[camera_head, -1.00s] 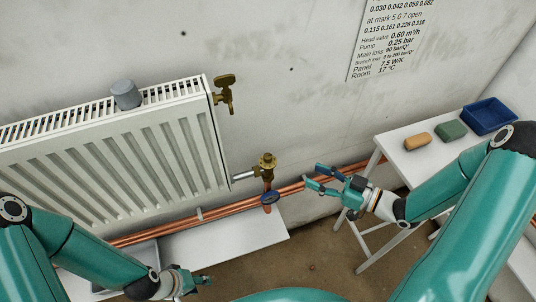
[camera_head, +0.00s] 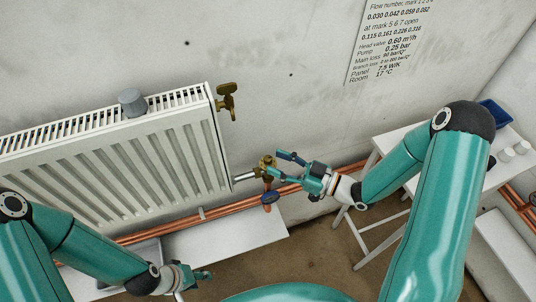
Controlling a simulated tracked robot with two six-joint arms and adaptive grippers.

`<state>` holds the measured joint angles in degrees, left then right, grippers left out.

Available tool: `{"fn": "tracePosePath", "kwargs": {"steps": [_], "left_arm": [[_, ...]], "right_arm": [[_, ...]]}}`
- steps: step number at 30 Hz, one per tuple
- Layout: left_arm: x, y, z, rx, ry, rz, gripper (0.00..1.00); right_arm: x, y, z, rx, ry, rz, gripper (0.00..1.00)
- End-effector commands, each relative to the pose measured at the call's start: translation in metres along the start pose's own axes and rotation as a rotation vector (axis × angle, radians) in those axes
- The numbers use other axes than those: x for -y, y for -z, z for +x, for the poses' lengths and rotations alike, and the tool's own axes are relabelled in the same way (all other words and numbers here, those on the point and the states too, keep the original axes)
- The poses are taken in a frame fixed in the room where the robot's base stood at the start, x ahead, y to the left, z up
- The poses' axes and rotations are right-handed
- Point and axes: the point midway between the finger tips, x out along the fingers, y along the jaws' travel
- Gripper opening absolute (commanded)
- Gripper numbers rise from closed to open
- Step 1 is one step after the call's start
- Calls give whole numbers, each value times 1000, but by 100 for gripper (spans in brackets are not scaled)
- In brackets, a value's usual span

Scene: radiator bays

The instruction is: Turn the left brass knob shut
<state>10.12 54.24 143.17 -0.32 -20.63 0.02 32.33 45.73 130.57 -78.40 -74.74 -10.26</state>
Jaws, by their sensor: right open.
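A brass knob valve (camera_head: 227,95) is at the upper right corner of the white radiator (camera_head: 120,160). A second brass valve (camera_head: 265,162) is at the lower right, on a short pipe beside the radiator. I cannot tell which one the task calls the left knob. My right gripper (camera_head: 276,163) is open, its blue-tipped fingers close to the lower valve on its right side; contact is unclear. They partly overlap the valve. My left gripper (camera_head: 206,276) is low in front of the radiator, away from both valves, and its jaws are unclear.
A blue wheel (camera_head: 270,198) sits on the copper pipes (camera_head: 225,212) below the lower valve. A grey cap (camera_head: 132,102) stands on the radiator top. A white table (camera_head: 400,136) with a blue bin (camera_head: 495,114) stands right, partly behind my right arm.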

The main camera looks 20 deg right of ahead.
Motion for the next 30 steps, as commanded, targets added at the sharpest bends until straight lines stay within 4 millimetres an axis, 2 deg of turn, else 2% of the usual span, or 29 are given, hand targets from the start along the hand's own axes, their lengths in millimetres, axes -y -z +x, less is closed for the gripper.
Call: {"fn": "tracePosePath", "kwargs": {"steps": [1,6,18,20,27,30], "left_arm": [[-2,0,-4,0,0,0,40],[-3,0,-8,0,0,0,40],[-3,0,-9,0,0,0,40],[-3,0,-9,0,0,0,40],[-3,0,-9,0,0,0,40],[-3,0,-9,0,0,0,40]], "right_arm": [[2,2,10,-1,5,0,49],[1,1,29,0,2,0,49],[0,0,37,0,0,0,49],[0,0,37,0,0,0,42],[0,0,37,0,1,0,2],[0,0,37,0,1,0,0]]}}
